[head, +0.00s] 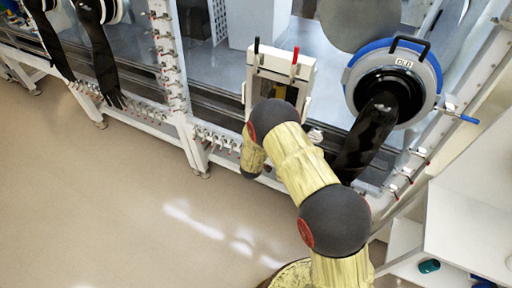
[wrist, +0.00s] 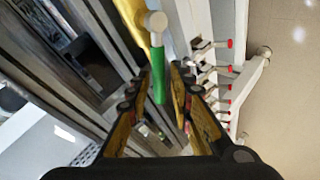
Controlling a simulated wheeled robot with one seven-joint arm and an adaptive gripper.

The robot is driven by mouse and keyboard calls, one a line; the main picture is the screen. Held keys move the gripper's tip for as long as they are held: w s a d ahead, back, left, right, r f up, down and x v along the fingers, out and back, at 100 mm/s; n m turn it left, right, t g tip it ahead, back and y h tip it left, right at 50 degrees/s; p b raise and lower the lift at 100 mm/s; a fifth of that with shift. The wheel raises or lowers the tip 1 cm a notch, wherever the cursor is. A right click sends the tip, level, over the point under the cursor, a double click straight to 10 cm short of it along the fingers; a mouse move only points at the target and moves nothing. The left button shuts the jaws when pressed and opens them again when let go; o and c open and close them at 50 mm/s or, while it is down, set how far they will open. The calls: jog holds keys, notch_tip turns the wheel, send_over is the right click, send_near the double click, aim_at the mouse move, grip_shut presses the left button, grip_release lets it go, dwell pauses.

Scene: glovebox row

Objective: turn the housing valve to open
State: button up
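A green valve handle (wrist: 158,75) shows in the wrist view, running down from a round grey pivot (wrist: 156,21) beside a yellow pipe or bar (wrist: 131,18). My gripper (wrist: 160,82) is open, with one finger on each side of the handle's free end. Small gaps seem to show between the fingers and the handle; I cannot tell whether either touches it. In the head view, my arm hides the gripper and the green handle. A white-framed housing (head: 305,70) with a black and a red lever on top stands behind my arm.
A round blue-rimmed glove port (head: 352,73) with a black glove (head: 362,142) is right of my arm. A blue-handled valve (head: 468,118) is at the far right. Red-tipped small valves (wrist: 228,68) line a white rail close to my gripper. The floor (head: 90,200) at left is clear.

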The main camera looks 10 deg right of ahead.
jog(key=shift+o, duration=0.5)
jog(key=shift+s+r, duration=0.1)
jog(key=v, duration=1.1)
jog(key=shift+s+r, duration=0.2)
jog(key=shift+s, duration=0.15)
